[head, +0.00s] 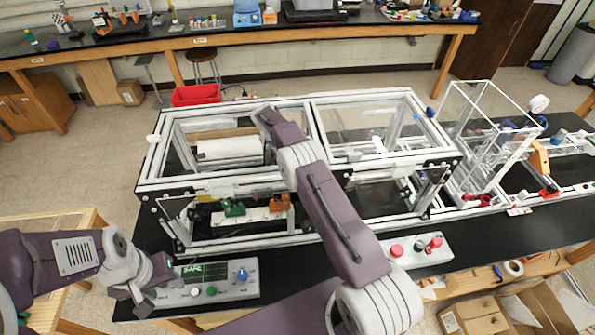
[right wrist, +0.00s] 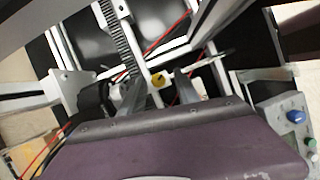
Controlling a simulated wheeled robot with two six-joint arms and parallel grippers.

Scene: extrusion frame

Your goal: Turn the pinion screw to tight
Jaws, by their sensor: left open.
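A small yellow part (right wrist: 158,80), perhaps the pinion screw, shows in the right wrist view beside a dark toothed rack (right wrist: 117,38). My right gripper (right wrist: 160,89) has its two grey fingers spread, with the yellow part between and beyond their tips. I see no finger touching it. In the head view my right arm reaches over the extrusion frame (head: 232,113) and hides the screw and the right fingertips. My left gripper (head: 152,287) is open and empty at the lower left, at the left end of the control box (head: 200,292).
The control box has a blue knob (head: 242,274) and a lit green display. A button box (head: 415,252) stands right of my right arm. Thin red wires (right wrist: 178,32) cross near the rack. Frame bars surround the right gripper closely. Clear acrylic panels (head: 476,140) stand at the right.

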